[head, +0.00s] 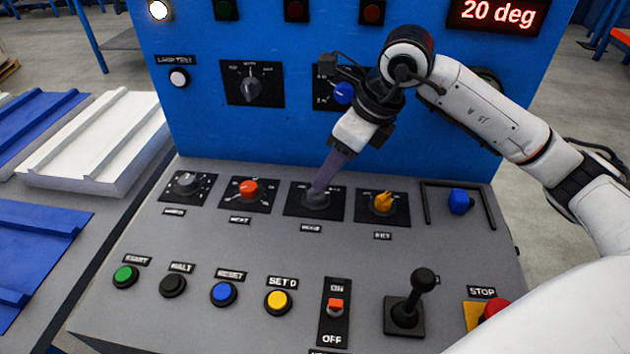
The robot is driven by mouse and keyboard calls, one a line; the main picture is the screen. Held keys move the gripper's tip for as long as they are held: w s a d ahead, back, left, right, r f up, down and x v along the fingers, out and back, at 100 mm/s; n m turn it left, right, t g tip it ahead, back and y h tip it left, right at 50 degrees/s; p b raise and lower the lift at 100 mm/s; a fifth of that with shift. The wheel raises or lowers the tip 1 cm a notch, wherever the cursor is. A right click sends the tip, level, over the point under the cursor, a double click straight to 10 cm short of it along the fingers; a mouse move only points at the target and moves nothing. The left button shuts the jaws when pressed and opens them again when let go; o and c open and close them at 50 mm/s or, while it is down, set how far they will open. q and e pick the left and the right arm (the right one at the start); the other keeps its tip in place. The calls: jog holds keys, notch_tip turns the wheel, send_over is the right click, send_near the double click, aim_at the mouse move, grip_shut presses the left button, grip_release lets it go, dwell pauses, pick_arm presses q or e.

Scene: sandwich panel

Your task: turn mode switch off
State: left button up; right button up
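The mode switch (316,201) is a dark grey rotary knob on a black plate in the upper row of the sloped grey console. The small label below it seems to read MODE. The arm from the right ends in my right gripper (322,184), which points down at this knob. Its fingertips are at the knob and partly cover it and its plate markings. I cannot tell whether the fingers are closed on it or which position the knob points to. My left gripper is not in view.
A black joystick (408,306) stands up in front. A blue upright panel (205,115) rises behind. Several push buttons and an ON/OFF rocker (336,306) line the front.

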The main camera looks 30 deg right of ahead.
aim_at(316, 194)
jog(key=x, duration=0.7)
jog(key=shift+f, duration=0.25)
jog(key=c, duration=1)
